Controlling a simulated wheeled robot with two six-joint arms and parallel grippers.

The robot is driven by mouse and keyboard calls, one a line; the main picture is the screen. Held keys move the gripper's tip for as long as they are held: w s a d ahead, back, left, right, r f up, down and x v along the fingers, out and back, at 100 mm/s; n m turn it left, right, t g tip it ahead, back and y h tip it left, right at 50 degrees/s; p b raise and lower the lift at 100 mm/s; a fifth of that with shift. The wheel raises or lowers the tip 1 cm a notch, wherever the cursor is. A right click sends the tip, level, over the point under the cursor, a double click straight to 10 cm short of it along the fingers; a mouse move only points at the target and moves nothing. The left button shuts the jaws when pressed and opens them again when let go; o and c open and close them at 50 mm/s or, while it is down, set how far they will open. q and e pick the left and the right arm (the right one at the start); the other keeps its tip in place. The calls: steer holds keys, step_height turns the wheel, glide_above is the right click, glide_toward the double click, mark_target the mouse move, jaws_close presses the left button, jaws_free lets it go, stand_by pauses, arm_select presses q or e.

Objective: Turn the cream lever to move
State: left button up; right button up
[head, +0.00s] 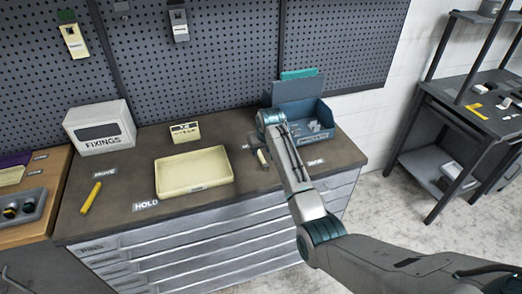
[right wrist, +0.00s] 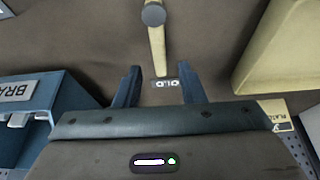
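The cream lever (head: 263,157) lies on the bench top, just left of my right arm in the head view. In the right wrist view the lever (right wrist: 157,45) runs down from a round grey knob (right wrist: 153,14). My right gripper (right wrist: 160,76) is open, and the lever's free end points in between its fingertips. I see no contact. A small white label, partly readable as "OLD" (right wrist: 166,83), shows between the fingers. A MOVE-like label (head: 315,162) sits right of my arm. My left gripper is not in view.
A cream tray (head: 160,182) stands left of the lever, and a blue bin (head: 325,112) stands behind it. A yellow bar (head: 91,197) lies at the left between MOVE and HOLD labels. A FIXINGS box (head: 99,127) and a small sign (head: 185,133) stand at the back.

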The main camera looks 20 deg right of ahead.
mark_target(260, 154)
steer(key=shift+x, duration=1.55)
jaws_close()
